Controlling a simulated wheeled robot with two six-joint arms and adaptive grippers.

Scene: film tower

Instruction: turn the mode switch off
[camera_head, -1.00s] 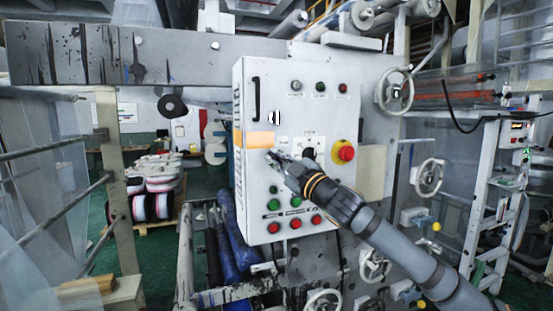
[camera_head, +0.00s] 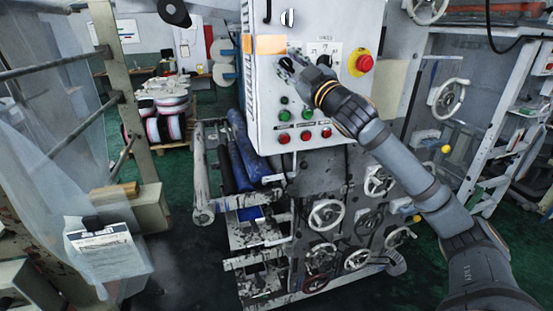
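The grey control panel (camera_head: 258,112) fills the upper middle of the head view. My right gripper (camera_head: 290,60) reaches in from the lower right, its fingertips at the panel face just right of an orange label (camera_head: 268,44). Dark knob-like shapes show at and beside the fingers, partly covered by the gripper. I cannot tell which is the mode switch or how it is turned. The gap between the fingers is too small to judge, as is whether they touch a knob. My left gripper is not in view.
A red emergency button (camera_head: 364,63) on a yellow base sits right of my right gripper. Green buttons and red buttons (camera_head: 284,138) are below it. White handwheels (camera_head: 326,214) are on the machine below the panel. Green floor lies left and right.

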